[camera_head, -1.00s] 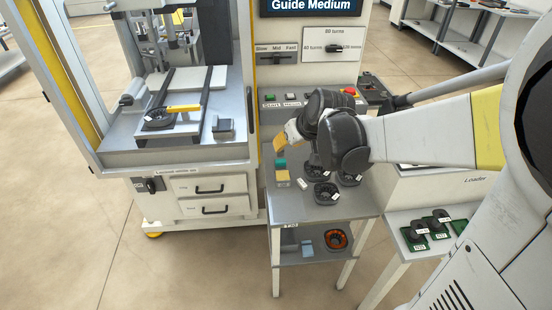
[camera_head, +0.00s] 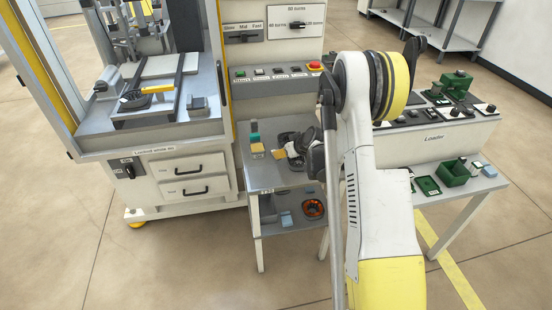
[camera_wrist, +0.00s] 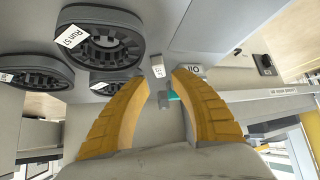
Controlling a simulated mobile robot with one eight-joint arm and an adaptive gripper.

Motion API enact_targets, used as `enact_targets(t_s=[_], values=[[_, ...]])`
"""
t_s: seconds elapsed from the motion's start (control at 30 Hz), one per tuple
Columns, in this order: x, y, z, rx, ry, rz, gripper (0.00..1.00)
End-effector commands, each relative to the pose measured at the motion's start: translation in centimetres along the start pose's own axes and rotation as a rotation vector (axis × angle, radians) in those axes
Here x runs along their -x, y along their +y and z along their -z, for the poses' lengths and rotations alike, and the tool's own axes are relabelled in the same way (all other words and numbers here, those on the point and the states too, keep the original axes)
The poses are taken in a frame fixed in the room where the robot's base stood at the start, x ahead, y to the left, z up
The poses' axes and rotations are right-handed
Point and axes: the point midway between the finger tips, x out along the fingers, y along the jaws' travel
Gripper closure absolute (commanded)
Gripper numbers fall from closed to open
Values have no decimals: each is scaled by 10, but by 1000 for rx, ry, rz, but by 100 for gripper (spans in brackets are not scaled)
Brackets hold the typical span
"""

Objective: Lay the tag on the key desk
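My gripper (camera_head: 284,153) is over the small grey table, its orange fingers partly hidden by the wrist in the head view. In the wrist view its fingers (camera_wrist: 161,78) stand apart with nothing held between them. I cannot pick the tag out clearly in the head view. A ledge with a row of push buttons (camera_head: 278,72), probably the key desk, is on the machine behind the table.
Several dark ring-shaped cores (camera_wrist: 102,40) stand close beside the left finger, some with white labels. A teal block (camera_head: 254,137) and a yellow block (camera_head: 257,150) are on the table's left side. The loader (camera_head: 434,138) and a stand with green trays (camera_head: 454,172) are at right.

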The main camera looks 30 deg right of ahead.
Motion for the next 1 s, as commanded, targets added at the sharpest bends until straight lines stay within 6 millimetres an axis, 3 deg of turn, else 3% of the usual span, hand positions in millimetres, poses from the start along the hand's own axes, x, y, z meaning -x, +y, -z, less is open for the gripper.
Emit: enact_targets(t_s=[0.5,0.73,0.83,1.0], values=[[-66,2,1,-1,0,-1,71],[-66,2,4,-1,0,-1,71],[-66,2,4,-1,0,-1,99],[-66,2,3,-1,-1,-1,100]])
